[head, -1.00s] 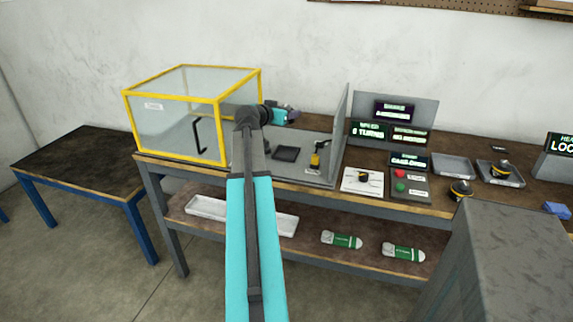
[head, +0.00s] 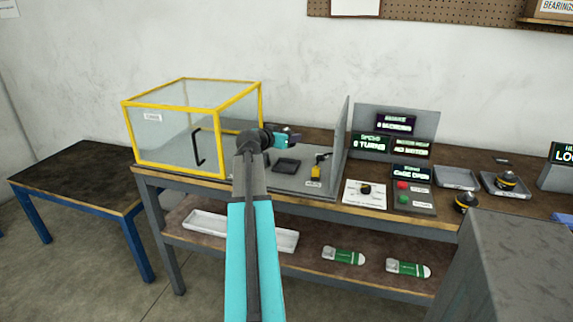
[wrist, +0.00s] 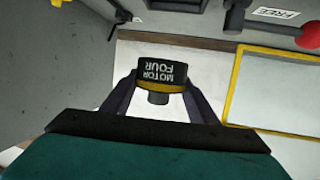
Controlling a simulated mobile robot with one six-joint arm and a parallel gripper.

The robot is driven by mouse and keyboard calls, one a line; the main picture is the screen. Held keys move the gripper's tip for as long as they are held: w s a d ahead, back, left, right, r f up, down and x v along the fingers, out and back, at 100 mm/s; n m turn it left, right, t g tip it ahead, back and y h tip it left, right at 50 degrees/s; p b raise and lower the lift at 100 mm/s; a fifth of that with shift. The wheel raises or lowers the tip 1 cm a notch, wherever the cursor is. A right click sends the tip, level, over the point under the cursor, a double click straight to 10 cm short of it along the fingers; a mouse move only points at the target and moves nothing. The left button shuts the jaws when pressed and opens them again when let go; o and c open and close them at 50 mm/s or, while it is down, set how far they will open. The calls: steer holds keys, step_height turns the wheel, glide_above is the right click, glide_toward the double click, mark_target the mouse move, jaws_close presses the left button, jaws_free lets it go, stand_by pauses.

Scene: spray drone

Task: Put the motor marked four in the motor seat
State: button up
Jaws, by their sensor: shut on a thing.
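My gripper (wrist: 160,88) is shut on a black motor (wrist: 162,72) with a yellow band. Its label reads MOTOR FOUR, upside down in the wrist view. In the head view my gripper (head: 286,138) is above the grey test base, right of the yellow-framed cage; the motor is too small there to make out clearly. I cannot tell which is the motor seat. The wrist view shows a FREE label (wrist: 275,14) and a red knob (wrist: 309,29).
The clear yellow-framed cage (head: 165,125) stands left of the gripper. A grey upright panel (head: 342,140) stands to the right. Further right are a control panel with red and green buttons (head: 408,192), an empty tray (head: 457,178), and two other motors, one in a tray (head: 507,181).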

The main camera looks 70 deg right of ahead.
glide_above(287, 167)
steer(key=shift+w+d+f, duration=0.1)
steer(key=shift+w+f, duration=0.05)
steer(key=shift+f, duration=2.6)
steer(key=shift+f, duration=1.85)
steer(key=shift+f, duration=0.1)
steer(key=o, duration=1.5)
steer(key=b+v, duration=0.1)
steer(key=v, duration=1)
steer(key=shift+a, duration=0.25)
steer(key=shift+a+r, duration=0.2)
steer(key=shift+a, duration=0.1)
